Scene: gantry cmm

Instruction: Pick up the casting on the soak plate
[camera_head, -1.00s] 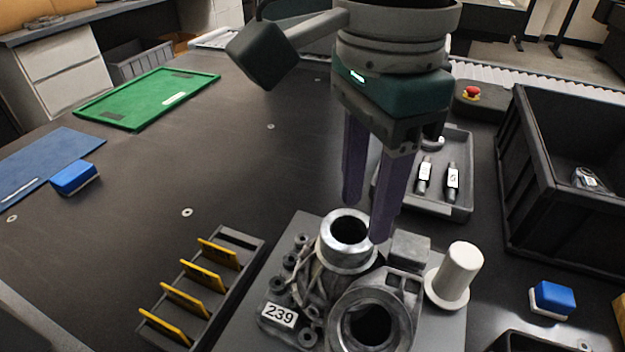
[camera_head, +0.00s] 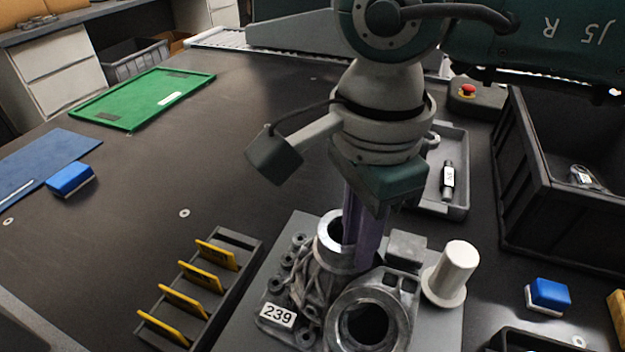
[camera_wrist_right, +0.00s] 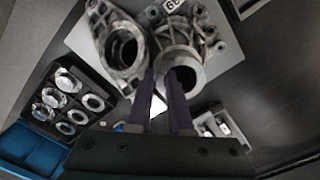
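The casting (camera_head: 312,285) is a grey metal part with two round bores and a tag reading 239. It rests on the grey soak plate (camera_head: 440,325). In the right wrist view the casting (camera_wrist_right: 122,50) shows both bores. My right gripper (camera_head: 360,245) points down at the upper bore's rim. In the right wrist view its purple fingers (camera_wrist_right: 160,82) are apart; one overlaps the bore opening, the other lies between the two bores. The fingers seem to straddle the bore wall; contact cannot be told. My left gripper is not in view.
A white peg (camera_head: 455,268) and a grey block (camera_head: 407,248) stand close right of the casting. A rack with yellow plates (camera_head: 200,295) is at left, a grey tray (camera_head: 457,205) behind. A black bin (camera_head: 550,235) stands at right.

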